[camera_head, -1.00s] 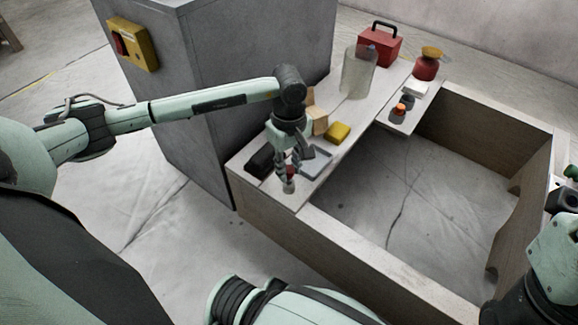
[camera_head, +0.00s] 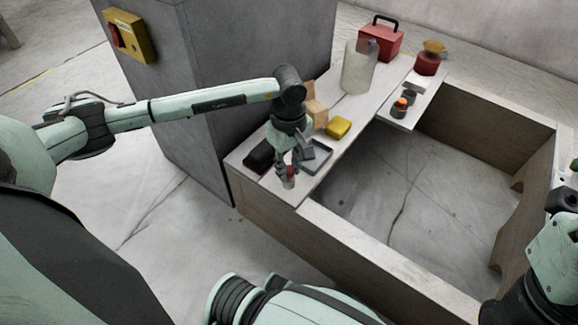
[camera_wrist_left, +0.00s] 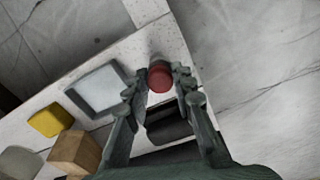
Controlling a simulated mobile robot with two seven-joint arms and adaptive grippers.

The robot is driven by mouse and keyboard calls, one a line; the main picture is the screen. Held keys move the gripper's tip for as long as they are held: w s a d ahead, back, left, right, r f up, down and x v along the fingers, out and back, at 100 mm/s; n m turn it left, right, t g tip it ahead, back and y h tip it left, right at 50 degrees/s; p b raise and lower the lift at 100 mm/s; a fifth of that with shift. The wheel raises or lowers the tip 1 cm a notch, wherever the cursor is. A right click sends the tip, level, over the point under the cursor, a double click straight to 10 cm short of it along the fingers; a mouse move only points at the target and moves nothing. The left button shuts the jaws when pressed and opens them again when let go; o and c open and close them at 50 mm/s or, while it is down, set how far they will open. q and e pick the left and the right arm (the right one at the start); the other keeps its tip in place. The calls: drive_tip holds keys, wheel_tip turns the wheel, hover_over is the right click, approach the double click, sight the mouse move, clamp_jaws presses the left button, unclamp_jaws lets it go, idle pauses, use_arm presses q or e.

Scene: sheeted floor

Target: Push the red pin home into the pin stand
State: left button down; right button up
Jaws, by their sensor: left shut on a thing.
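My left gripper (camera_head: 289,174) is shut on the red pin (camera_head: 291,170) near the front corner of the bench. In the left wrist view the pin's round red top (camera_wrist_left: 160,78) shows between the two fingertips (camera_wrist_left: 160,85). A pale grey cylinder, seemingly the pin stand (camera_head: 288,184), shows just below the pin; in the wrist view only a grey edge of it (camera_wrist_left: 157,60) shows beyond the red top. The pin's lower end is hidden, so I cannot tell how deep it sits. Part of my right arm is at the right edge; its fingers are not clear.
A grey tray (camera_head: 328,151), a black object (camera_head: 259,157), a yellow block (camera_head: 338,127) and a wooden block (camera_head: 317,113) lie close to the left gripper. A tall pale cylinder (camera_head: 358,70) and red toolbox (camera_head: 381,42) stand farther back. A grey cabinet (camera_head: 240,80) stands alongside.

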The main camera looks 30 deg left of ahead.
use_arm(q)
drive_tip(key=shift+f, duration=0.25)
drive_tip(key=c, duration=1.2)
unclamp_jaws()
